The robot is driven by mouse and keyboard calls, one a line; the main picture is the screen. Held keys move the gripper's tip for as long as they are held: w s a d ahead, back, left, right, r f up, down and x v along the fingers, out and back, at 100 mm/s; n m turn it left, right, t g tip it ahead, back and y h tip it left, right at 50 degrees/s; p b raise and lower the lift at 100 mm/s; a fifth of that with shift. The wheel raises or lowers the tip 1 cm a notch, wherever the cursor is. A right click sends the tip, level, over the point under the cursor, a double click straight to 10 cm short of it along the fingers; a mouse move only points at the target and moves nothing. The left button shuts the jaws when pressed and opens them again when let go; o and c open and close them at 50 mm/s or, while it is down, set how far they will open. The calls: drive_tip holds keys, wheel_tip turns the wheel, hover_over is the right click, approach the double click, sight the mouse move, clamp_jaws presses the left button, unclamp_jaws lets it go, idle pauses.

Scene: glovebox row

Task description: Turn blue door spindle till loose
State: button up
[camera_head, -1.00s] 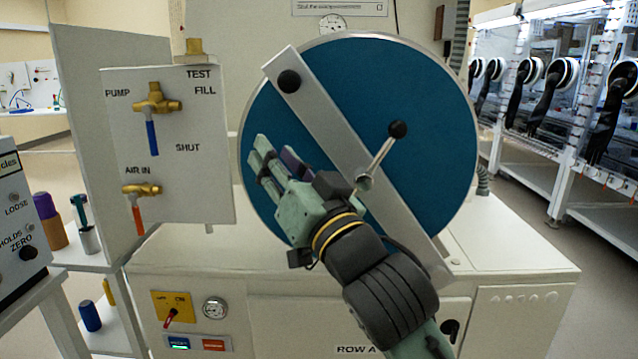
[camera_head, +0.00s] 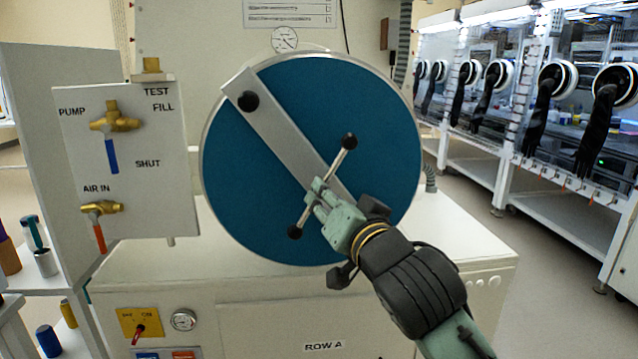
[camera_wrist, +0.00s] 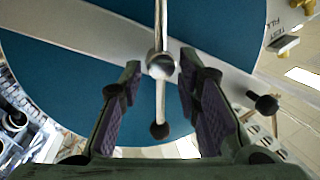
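The blue round door (camera_head: 260,190) stands upright, with a pale diagonal bar (camera_head: 275,135) across it. The spindle is a thin metal crossbar (camera_head: 334,166) with black ball knobs, slanting from upper right to lower left over the bar. My gripper (camera_head: 318,192) is at the spindle's middle and partly hides it. In the wrist view, the purple-padded fingers of my gripper (camera_wrist: 160,72) are apart, one on each side of the metal hub (camera_wrist: 161,66). Narrow gaps show between the pads and the hub. The crossbar runs between the fingers, with a black knob (camera_wrist: 159,130) at its near end.
A valve panel (camera_head: 130,185) with brass valves stands left of the door. A black knob (camera_head: 248,101) is on the diagonal bar's upper end. The white cabinet (camera_head: 250,290) lies below. Gloveboxes (camera_head: 540,100) line the right, beyond open floor.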

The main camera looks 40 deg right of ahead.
drive_tip(key=shift+p+x, duration=0.55)
drive_tip(key=shift+x, duration=1.75)
clamp_jaws()
